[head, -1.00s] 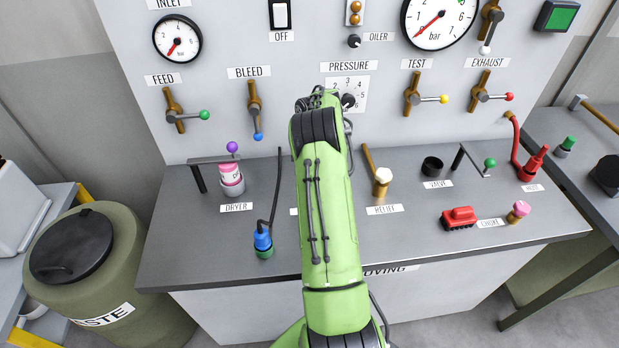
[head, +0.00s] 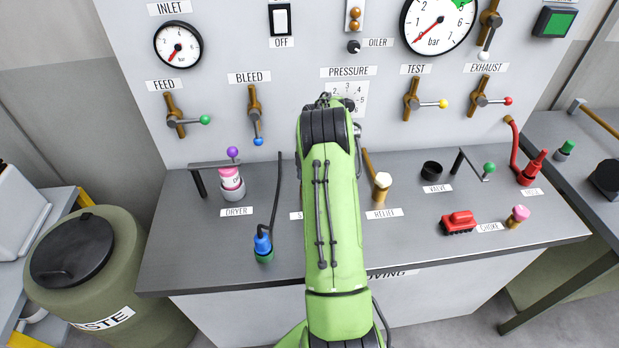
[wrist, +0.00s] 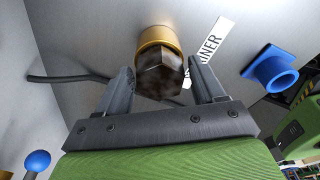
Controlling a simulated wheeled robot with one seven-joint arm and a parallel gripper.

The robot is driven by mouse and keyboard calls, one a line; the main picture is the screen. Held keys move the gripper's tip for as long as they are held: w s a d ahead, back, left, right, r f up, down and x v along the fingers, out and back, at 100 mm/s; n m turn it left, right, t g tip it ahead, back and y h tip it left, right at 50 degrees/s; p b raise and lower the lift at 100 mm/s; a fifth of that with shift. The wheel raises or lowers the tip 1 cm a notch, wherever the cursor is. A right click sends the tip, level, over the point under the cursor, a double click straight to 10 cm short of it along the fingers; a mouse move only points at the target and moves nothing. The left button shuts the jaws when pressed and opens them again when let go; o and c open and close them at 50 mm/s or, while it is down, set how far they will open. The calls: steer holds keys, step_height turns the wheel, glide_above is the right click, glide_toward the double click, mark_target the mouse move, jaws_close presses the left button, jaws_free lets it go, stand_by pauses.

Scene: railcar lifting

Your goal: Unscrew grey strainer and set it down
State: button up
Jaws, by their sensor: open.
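The grey strainer (wrist: 160,76) shows in the wrist view as a dark, mottled hexagonal piece on a round brass seat (wrist: 157,38). Part of a label reading "INER" (wrist: 213,45) lies beside it. My gripper (wrist: 158,74) is open, with one finger on each side of the strainer. I cannot tell whether either finger touches it. In the head view my green arm hides the strainer and the gripper.
A blue fitting (head: 263,244) with a black hose stands left of my arm. The relief fitting (head: 381,187) stands close on its right. A red block (head: 459,222) and the choke knob (head: 517,216) are further right.

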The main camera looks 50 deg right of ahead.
steer(key=m, duration=0.7)
steer(key=shift+m+t+b, duration=0.3)
steer(key=shift+t+b, duration=0.05)
steer(key=shift+t, duration=0.05)
steer(key=m+h, duration=0.1)
steer(key=m, duration=0.6)
steer(key=shift+m+b, duration=0.3)
steer(key=c, duration=0.9)
steer(key=shift+o, duration=0.2)
steer(key=n, duration=0.7)
steer(key=shift+f+n+y, duration=0.1)
steer(key=shift+n+y, duration=0.2)
steer(key=n, duration=0.3)
steer(key=shift+b, duration=0.4)
steer(key=n, duration=0.4)
steer(key=shift+g, duration=0.4)
steer(key=o, duration=0.9)
steer(key=shift+c, duration=0.2)
